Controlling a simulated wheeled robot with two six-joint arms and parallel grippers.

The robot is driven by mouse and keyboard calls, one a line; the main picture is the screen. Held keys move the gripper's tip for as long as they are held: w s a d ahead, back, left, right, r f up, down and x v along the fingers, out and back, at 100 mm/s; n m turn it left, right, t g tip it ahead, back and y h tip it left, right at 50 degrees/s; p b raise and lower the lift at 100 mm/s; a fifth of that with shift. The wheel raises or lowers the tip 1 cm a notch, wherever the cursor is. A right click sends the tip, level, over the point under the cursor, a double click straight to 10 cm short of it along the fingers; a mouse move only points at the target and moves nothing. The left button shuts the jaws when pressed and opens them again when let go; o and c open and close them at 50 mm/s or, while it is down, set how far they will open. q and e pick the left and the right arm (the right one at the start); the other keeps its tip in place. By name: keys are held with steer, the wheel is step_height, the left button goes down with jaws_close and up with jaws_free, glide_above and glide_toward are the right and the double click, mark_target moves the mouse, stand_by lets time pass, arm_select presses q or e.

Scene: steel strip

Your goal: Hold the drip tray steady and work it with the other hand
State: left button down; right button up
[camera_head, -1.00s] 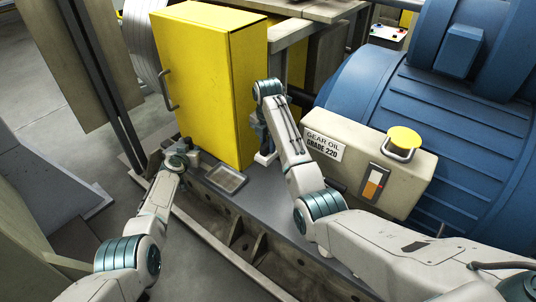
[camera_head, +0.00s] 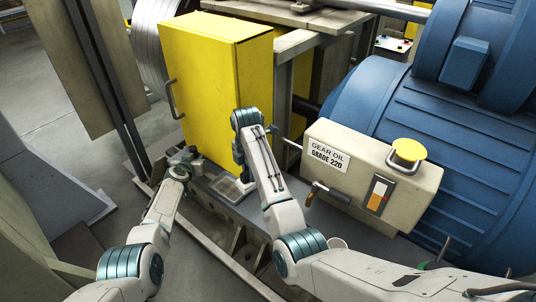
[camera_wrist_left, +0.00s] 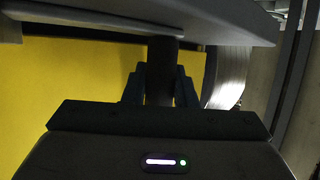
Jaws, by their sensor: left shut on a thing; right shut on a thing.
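The drip tray (camera_head: 228,186) is a shallow pale rectangular tray, lying on the dark grey base in front of the yellow cabinet. My left gripper (camera_head: 187,157) is at its left and a little behind it. In the left wrist view (camera_wrist_left: 160,85) its fingers are shut around a dark round bar (camera_wrist_left: 161,65) below a grey slab; whether the bar joins the tray I cannot tell. My right gripper (camera_head: 240,172) points down at the tray's right end, shut on a small pale thing largely hidden by the arm. Contact with the tray is unclear.
The yellow cabinet (camera_head: 215,85) stands close behind both grippers. A beige gear oil tank (camera_head: 390,195) with a brass tap (camera_head: 330,193) is right of my right arm, before the blue machine (camera_head: 440,140). A grey rail edge (camera_head: 215,240) runs along the front.

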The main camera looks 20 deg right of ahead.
arm_select(q)
steer(key=shift+s+f, duration=0.1)
steer(key=shift+f, duration=0.05)
arm_select(e)
steer(key=w+a+r+m, duration=0.4)
steer(key=w+a+m, duration=0.3)
steer(key=m, duration=0.8)
steer(key=shift+s+a+f, duration=0.2)
steer(key=shift+s+f, duration=0.05)
steer(key=shift+f, duration=0.6)
steer(key=shift+s+a+f, duration=0.25)
steer(key=shift+f, duration=0.55)
steer(key=shift+s+a+f, duration=0.2)
steer(key=shift+s+f, duration=0.05)
steer(key=shift+f, duration=0.6)
steer(key=shift+f, duration=0.15)
steer(key=shift+f, duration=1.35)
steer(key=shift+f, duration=1.05)
